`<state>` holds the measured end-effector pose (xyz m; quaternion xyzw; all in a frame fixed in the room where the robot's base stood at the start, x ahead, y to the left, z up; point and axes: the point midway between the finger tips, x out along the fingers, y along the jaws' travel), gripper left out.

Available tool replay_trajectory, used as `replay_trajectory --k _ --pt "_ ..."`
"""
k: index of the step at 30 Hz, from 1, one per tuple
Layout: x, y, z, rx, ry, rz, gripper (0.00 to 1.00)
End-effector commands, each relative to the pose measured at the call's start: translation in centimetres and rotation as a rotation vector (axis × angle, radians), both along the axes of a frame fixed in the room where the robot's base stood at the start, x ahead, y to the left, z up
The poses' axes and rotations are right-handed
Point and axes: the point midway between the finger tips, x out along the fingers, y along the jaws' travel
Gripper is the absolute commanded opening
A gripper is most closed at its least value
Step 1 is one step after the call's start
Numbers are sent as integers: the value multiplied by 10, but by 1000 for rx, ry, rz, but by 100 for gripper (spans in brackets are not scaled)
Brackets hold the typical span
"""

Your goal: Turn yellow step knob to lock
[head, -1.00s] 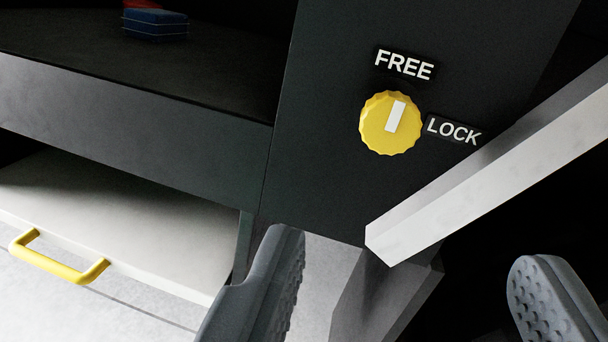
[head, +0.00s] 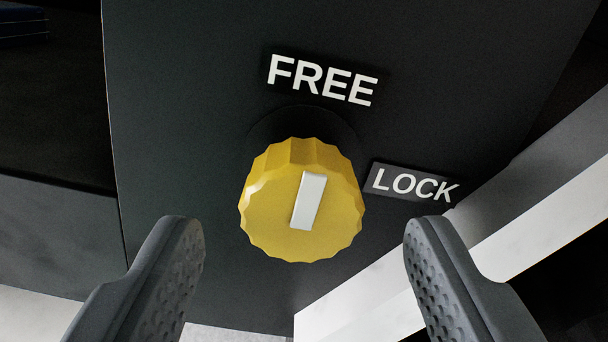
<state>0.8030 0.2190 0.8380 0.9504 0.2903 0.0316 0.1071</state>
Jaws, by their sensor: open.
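The yellow step knob (head: 270,215) is round with a scalloped edge and sits on a dark panel (head: 190,120). Its white pointer bar (head: 309,200) tilts slightly right of upright, its upper end toward the FREE label (head: 322,80). The LOCK label (head: 413,185) is to the right of the knob. My gripper (head: 295,240) is open, with one grey fingertip on each side of the knob in the picture. A gap shows between each finger and the knob, and neither finger touches it.
A pale beam (head: 540,200) runs diagonally at the right, close behind the right finger. A dark recess with a blue object (head: 22,24) is at the upper left. A grey ledge (head: 60,225) lies at the lower left. The panel around the knob is clear.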

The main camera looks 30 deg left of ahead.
Motion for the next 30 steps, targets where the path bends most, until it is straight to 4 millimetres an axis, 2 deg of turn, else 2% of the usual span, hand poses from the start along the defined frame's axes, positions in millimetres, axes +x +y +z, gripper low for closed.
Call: replay_trajectory --k 9,20,21,25,26,30 --pt "17 12 -1 1 0 0 57" --pt "19 13 0 1 -1 1 57" --pt "19 13 0 1 -1 1 52" --pt "19 14 0 1 -1 1 16" --pt "19 14 0 1 -1 1 12" --pt "19 14 0 1 0 2 13"
